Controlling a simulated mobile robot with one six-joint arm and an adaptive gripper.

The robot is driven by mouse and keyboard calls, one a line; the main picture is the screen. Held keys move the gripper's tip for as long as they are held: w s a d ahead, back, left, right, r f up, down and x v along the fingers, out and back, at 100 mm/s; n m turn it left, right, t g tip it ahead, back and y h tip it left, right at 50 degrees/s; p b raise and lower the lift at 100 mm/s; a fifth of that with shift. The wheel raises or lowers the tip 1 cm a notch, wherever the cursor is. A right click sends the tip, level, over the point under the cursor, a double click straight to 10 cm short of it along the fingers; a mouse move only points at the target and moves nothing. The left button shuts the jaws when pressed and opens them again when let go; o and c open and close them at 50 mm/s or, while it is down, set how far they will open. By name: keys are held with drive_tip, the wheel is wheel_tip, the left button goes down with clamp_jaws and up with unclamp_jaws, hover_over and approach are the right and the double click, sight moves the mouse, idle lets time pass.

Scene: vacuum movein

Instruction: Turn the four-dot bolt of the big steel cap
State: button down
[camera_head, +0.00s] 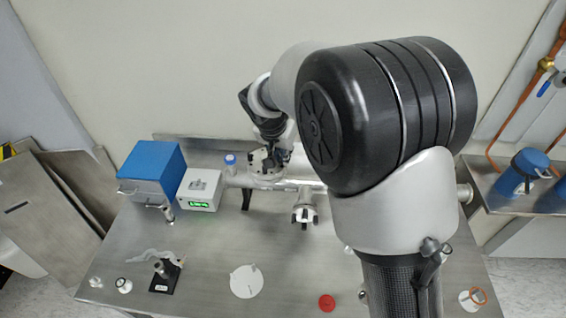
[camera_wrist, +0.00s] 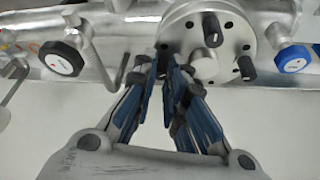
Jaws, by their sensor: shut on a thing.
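The big steel cap (camera_wrist: 225,40) is a round flange with a central stub and several black bolts around its rim, in the upper middle of the wrist view. My gripper (camera_wrist: 168,62) reaches the cap's lower left rim with its blue-padded fingers closed around a dark bolt (camera_wrist: 163,47). The fingers hide most of that bolt. The dot marks are too small to read. In the head view the cap (camera_head: 264,170) is partly covered by my gripper (camera_head: 268,155).
A black-and-white knob (camera_wrist: 62,58) and a bent metal rod (camera_wrist: 122,68) are left of the cap, and a blue knob (camera_wrist: 292,58) is right. A blue box (camera_head: 150,165) and a white display unit (camera_head: 200,190) stand left on the bench. The front bench holds scattered small parts.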

drive_tip(key=shift+a+m+g+h+b, duration=0.1)
drive_tip(key=shift+m+g+h+b, duration=0.5)
drive_tip(key=shift+m, duration=0.9)
drive_tip(key=c, duration=1.6)
unclamp_jaws()
drive_tip(key=shift+c, duration=0.2)
drive_tip(key=v, duration=0.8)
drive_tip(key=shift+s, duration=0.15)
drive_tip(key=shift+c, duration=0.4)
